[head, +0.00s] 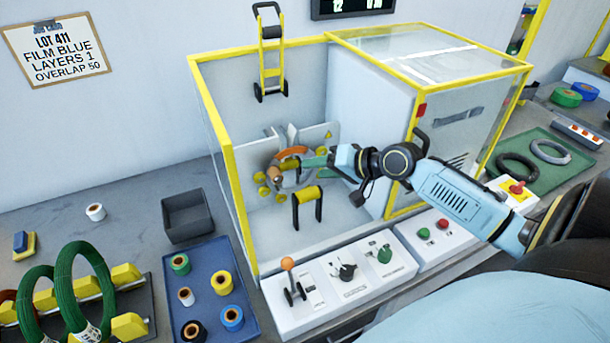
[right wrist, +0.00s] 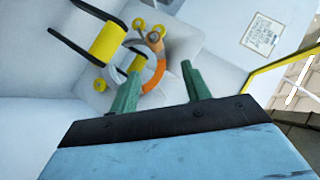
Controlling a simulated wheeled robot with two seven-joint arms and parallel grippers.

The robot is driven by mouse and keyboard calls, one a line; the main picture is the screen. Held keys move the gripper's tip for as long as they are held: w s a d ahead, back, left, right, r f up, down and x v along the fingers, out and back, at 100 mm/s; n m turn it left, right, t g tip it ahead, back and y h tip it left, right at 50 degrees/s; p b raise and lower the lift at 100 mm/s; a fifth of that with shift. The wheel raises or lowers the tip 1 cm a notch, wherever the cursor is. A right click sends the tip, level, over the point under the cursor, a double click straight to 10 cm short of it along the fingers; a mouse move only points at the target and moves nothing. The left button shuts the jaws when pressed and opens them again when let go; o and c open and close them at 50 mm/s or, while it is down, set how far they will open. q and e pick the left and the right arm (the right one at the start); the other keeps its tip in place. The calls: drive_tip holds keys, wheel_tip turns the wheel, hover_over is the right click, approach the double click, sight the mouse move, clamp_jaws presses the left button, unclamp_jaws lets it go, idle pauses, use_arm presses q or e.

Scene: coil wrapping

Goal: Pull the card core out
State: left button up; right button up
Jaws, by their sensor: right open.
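In the head view a small brown cylinder (head: 275,174), which looks like the card core, sits at the left side of the wrapping ring (head: 292,152) inside the yellow-edged machine. The ring is grey with an orange section; it also shows in the right wrist view (right wrist: 158,65). My right gripper (head: 312,163) reaches into the machine from the right, close to the ring. Its green fingers are apart in the right wrist view (right wrist: 161,69), with nothing clearly held between them. The core's exact seating is too small to tell. My left gripper is out of view.
A yellow padded stand (head: 307,193) is below the ring. Yellow rollers (head: 264,191) surround it. A clear-topped cover (head: 430,55) stands at right.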

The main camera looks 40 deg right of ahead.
sight(281, 175)
drive_tip(key=x, duration=0.6)
drive_tip(key=b+x, duration=0.1)
drive_tip(key=x, duration=0.6)
drive_tip(key=shift+w+d+f, duration=0.1)
drive_tip(key=shift+d+f, duration=0.05)
drive_tip(key=shift+f, duration=0.35)
drive_tip(key=shift+w+a+f+b, duration=0.2)
drive_tip(key=shift+w+f+b, duration=0.1)
drive_tip(key=shift+w, duration=0.1)
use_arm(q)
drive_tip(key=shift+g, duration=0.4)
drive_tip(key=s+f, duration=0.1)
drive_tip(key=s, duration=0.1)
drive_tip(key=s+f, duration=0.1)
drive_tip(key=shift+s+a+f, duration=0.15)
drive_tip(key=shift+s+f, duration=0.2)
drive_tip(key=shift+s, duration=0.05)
